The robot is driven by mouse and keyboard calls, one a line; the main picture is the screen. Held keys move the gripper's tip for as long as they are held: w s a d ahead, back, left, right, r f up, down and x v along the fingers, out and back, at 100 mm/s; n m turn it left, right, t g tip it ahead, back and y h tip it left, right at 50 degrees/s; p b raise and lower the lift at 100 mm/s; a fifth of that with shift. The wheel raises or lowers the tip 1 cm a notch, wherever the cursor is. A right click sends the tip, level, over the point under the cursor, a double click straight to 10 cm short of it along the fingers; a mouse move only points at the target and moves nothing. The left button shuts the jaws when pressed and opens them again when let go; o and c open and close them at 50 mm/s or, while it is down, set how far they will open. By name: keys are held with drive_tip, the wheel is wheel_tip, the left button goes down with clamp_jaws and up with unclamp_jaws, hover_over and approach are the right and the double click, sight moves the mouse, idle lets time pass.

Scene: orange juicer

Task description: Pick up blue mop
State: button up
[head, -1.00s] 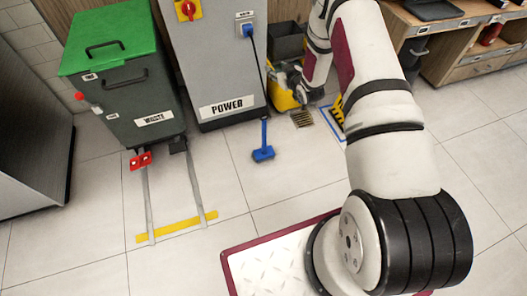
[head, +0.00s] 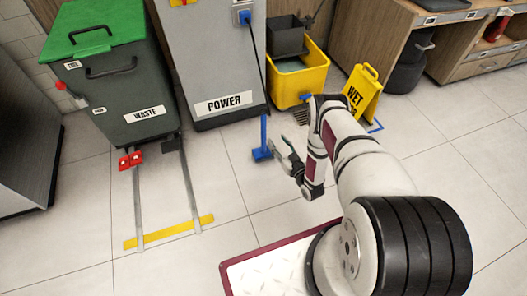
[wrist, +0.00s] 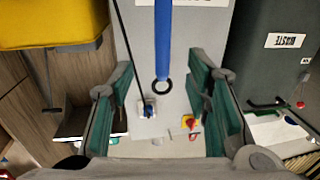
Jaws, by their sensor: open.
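The blue mop (head: 264,132) stands upright on the tiled floor in front of the power cabinet, its blue head at the bottom. In the wrist view its blue handle (wrist: 163,40) comes down from the top edge and ends in a dark ring between the lines of my two fingers. My gripper (head: 275,150) is beside the mop, on its right in the head view. In the wrist view my gripper (wrist: 160,95) is open, with a green-padded finger on each side and nothing gripped. I cannot tell how far the handle is from the fingers in depth.
The grey power cabinet (head: 206,60) stands behind the mop. A green-lidded waste bin (head: 125,85) is to the left. A yellow mop bucket (head: 300,78) and a yellow wet-floor sign (head: 364,93) stand behind my arm.

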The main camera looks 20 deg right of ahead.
sight(265, 126)
drive_tip(key=shift+w+a+b, duration=0.4)
drive_tip(key=shift+w+b, duration=0.45)
drive_tip(key=shift+w, duration=1.1)
drive_tip(key=shift+w+a+b, duration=0.35)
drive_tip(key=shift+w+b, duration=0.5)
drive_tip(key=shift+w, duration=1.15)
drive_tip(key=shift+w+a+b, duration=0.4)
drive_tip(key=shift+w+b, duration=0.45)
drive_tip(key=shift+w, duration=1.1)
drive_tip(key=shift+c, duration=0.6)
drive_tip(key=shift+r, duration=0.1)
clamp_jaws()
